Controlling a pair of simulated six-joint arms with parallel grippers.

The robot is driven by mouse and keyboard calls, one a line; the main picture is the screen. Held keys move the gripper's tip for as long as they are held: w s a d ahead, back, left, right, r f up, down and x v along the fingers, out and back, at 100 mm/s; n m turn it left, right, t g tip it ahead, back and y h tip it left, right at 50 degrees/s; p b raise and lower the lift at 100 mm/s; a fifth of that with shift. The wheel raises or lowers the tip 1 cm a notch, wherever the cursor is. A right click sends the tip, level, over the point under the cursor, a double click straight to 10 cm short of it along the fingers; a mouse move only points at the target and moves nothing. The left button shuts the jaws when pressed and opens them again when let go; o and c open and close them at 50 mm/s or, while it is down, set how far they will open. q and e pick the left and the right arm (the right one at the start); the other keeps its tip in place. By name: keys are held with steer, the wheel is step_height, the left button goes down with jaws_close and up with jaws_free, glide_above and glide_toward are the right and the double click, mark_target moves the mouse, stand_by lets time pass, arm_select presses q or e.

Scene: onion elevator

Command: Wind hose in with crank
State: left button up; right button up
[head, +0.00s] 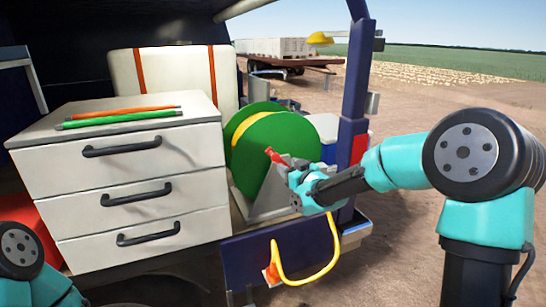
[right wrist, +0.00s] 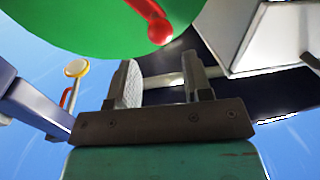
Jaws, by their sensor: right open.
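A green hose reel (head: 287,139) with a yellow hose (head: 247,121) wound on it stands at the back of the vehicle, right of the drawers. Its red crank (head: 274,155) sticks out in front of the reel's face; the crank's red knob shows in the right wrist view (right wrist: 160,31). The hose's free end (head: 331,258) hangs in a loop below the vehicle's edge. My right gripper (head: 294,166) is open and empty, close to the crank and apart from it. In the right wrist view its fingers (right wrist: 158,82) stand below the knob. My left gripper is out of view; only part of my left arm shows.
A white drawer cabinet (head: 140,215) with orange and green rods on top stands left of the reel. A dark blue post (head: 352,110) rises right of the reel. A grey bracket (head: 262,205) supports the reel. Open dirt ground lies to the right.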

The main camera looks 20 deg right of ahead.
mark_target(273, 156)
steer(key=x, duration=1)
steer(key=shift+c, duration=0.2)
steer(key=shift+s, duration=0.1)
jaws_close()
